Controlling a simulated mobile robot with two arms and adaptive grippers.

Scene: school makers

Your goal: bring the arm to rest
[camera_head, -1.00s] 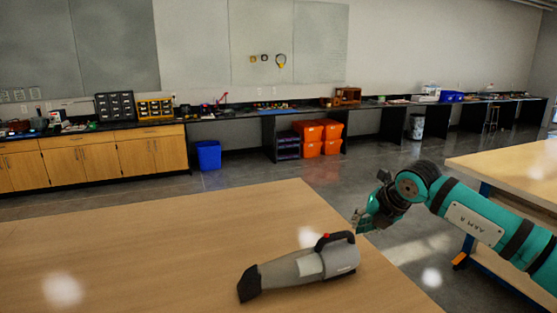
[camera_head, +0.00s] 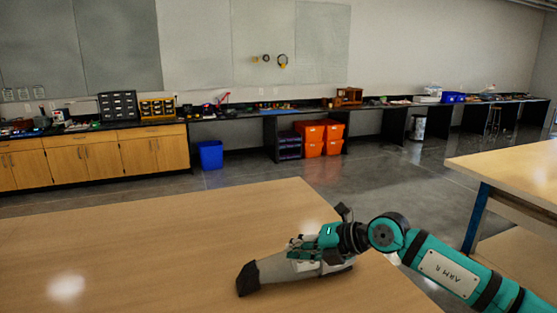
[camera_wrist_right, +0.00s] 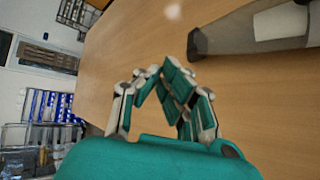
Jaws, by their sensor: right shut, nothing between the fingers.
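A grey handheld vacuum (camera_head: 272,271) with a black nozzle lies on the wooden table (camera_head: 130,240). My right gripper (camera_head: 303,250) is in front of it in the head view and hides much of its body and handle. In the right wrist view my gripper (camera_wrist_right: 168,82) is shut with nothing between its fingers. The vacuum (camera_wrist_right: 245,35) lies at the upper right there, apart from the fingertips. My left gripper is not in view.
A second wooden table (camera_head: 510,165) with a blue leg stands at the right. The left part of the near table is bare. Orange bins (camera_head: 320,138) and a blue bin (camera_head: 210,154) are far off along the wall counter.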

